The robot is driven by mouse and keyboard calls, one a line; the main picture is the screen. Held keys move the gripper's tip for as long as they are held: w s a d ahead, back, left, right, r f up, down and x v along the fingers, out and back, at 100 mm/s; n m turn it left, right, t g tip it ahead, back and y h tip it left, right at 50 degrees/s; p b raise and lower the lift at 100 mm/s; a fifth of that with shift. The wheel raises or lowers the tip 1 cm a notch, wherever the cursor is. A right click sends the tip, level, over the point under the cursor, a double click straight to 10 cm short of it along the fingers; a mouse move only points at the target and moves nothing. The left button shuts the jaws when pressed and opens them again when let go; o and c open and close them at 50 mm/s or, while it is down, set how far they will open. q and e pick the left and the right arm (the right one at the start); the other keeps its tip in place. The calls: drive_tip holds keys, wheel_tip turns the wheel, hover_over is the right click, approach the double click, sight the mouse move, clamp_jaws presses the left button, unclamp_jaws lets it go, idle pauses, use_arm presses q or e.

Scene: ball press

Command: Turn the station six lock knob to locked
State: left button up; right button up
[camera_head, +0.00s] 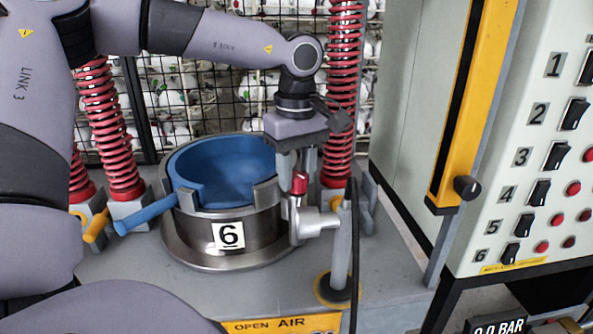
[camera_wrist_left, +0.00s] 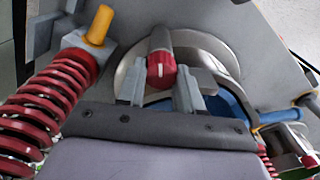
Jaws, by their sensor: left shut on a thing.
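The station six press base is a round metal cylinder (camera_head: 225,250) with a "6" plate (camera_head: 229,235) and a blue cup (camera_head: 180,160) with a handle inside it. The red lock knob (camera_head: 300,185) is at its right side, above a grey bracket. My left gripper (camera_head: 298,170) reaches down from above and is shut on the red knob. In the left wrist view the knob (camera_wrist_left: 161,70) shows between the two fingers (camera_wrist_left: 160,90), with a short white mark pointing roughly along the fingers. My right gripper is not in view.
A grey post with a black cable (camera_head: 341,250) stands close to the right of the knob. Red springs (camera_head: 110,140) rise behind. A control panel with numbered switches (camera_head: 540,190) and a yellow slotted lever (camera_head: 470,110) stand at the right.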

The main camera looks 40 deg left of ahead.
use_arm(q)
drive_tip(key=o, duration=0.8)
drive_tip(key=shift+c, duration=0.2)
